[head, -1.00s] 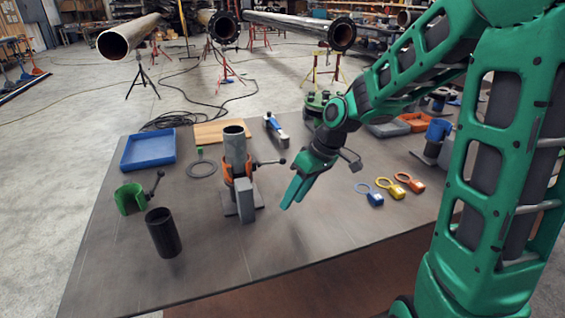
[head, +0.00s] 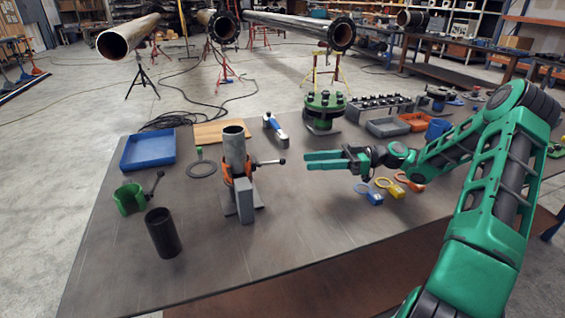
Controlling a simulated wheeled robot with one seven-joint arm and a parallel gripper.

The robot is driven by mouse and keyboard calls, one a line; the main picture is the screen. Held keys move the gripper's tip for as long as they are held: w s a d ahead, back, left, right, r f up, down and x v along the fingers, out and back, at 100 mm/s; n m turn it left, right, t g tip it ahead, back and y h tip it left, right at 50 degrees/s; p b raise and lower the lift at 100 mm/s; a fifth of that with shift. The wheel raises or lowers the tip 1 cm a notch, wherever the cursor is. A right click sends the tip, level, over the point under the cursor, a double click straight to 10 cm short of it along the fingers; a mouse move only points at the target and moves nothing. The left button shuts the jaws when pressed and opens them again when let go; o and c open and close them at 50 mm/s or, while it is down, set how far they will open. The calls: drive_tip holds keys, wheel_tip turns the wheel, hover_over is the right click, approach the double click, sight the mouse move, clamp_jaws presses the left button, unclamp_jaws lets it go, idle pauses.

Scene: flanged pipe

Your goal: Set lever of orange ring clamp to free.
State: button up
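The orange ring clamp (head: 228,172) sits around an upright grey pipe (head: 234,148) on a stand in the middle left of the table. How far the gripper is above the table is hard to tell.
A grey block (head: 244,200) stands in front of the clamp. The front middle table is clear.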

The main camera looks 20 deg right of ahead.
sight(283, 160)
drive_tip(key=x, duration=1)
drive_tip(key=shift+w+r, duration=0.1)
drive_tip(key=shift+r, duration=0.2)
